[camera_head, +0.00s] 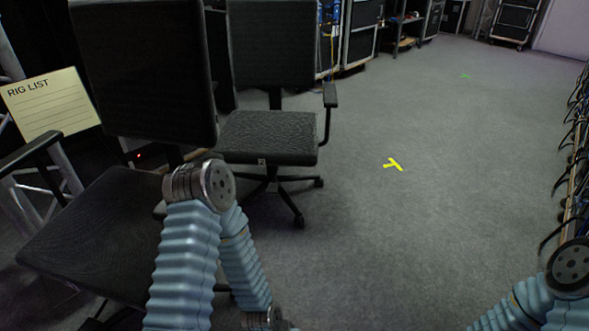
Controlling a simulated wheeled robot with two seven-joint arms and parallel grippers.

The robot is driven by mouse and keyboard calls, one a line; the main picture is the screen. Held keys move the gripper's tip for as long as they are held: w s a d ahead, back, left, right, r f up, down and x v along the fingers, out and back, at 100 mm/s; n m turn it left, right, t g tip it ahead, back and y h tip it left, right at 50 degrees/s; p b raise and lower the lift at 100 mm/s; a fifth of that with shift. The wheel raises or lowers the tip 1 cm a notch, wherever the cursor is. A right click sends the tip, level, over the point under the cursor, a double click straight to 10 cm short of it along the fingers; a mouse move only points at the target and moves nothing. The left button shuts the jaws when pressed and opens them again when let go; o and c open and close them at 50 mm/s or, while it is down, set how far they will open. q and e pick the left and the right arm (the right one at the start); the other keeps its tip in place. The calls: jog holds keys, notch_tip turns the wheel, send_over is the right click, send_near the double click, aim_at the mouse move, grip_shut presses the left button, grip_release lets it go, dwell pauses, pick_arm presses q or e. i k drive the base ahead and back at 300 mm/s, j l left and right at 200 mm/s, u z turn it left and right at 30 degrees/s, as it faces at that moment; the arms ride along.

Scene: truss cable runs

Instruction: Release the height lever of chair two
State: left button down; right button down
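Two dark office chairs stand at the left. The farther chair (266,130) faces me, with a small light label (262,161) on its seat's front edge; the mark is too small to read surely. The nearer chair (95,235) is closer, its seat partly covered by my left arm. I cannot tell for certain which is chair two. No height lever can be made out on either chair. My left arm bends down past the nearer seat and its gripper is out of the picture. Only part of my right arm shows at the lower right; its gripper is not seen.
A "RIG LIST" sheet (50,104) stands at the left by metal truss. Yellow tape (393,164) and green tape (464,76) mark the open grey floor. Black cables (576,140) hang along the right edge. Flight cases (361,32) stand at the back.

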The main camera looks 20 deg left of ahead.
aim_at(274, 187)
jog(key=i+j, duration=0.15)
jog(key=i, duration=0.25)
jog(key=i+j, duration=0.15)
jog(key=i, duration=0.25)
jog(key=l+z, duration=0.05)
